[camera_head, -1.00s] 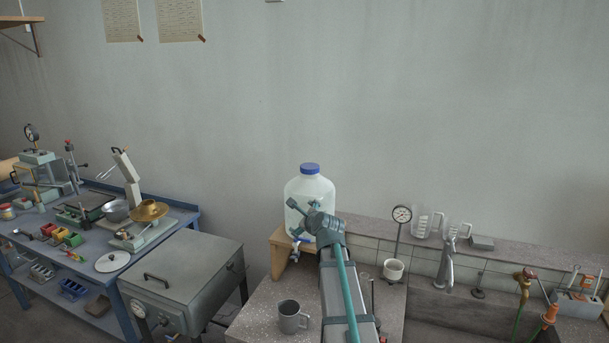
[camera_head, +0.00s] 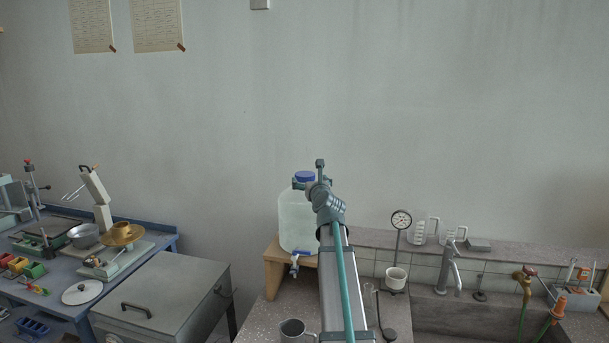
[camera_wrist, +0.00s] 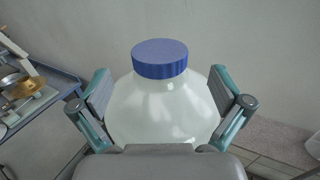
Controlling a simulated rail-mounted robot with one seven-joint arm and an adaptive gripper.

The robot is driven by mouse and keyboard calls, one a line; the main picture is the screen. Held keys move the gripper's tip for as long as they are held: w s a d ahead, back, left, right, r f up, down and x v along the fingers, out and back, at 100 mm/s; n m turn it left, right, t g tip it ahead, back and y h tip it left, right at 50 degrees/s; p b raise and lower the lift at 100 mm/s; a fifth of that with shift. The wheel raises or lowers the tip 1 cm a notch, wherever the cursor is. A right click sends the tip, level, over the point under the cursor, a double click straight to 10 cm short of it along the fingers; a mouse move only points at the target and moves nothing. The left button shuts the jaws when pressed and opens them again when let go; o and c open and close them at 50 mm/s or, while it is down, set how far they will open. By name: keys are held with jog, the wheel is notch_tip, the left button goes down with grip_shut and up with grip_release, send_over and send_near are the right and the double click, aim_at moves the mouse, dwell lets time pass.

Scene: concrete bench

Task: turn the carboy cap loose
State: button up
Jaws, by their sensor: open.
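The carboy (camera_head: 296,222) is a translucent whitish jug with a blue tap low on its front. It stands on a wooden stand (camera_head: 273,268) at the back of the bench. Its blue ribbed cap (camera_wrist: 160,58) is on the neck; it also shows in the head view (camera_head: 304,176). My gripper (camera_wrist: 165,92) is open, with one finger on each side of the carboy's shoulder in the wrist view, and the cap appears beyond and between the fingertips. I see no contact. In the head view my arm hides the carboy's right side and most of the gripper.
A grey mug (camera_head: 293,331) stands on the bench in front of the stand. A dial gauge (camera_head: 402,220), a white cup (camera_head: 396,278) and a tap (camera_head: 452,270) are to the right. A grey lidded box (camera_head: 165,300) is to the left. The wall is close behind.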

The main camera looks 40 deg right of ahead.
aim_at(305, 173)
jog(key=p+x, duration=0.1)
jog(key=x, duration=0.5)
jog(key=shift+w, duration=0.3)
jog(key=shift+c, duration=0.3)
jog(key=c, duration=1.1)
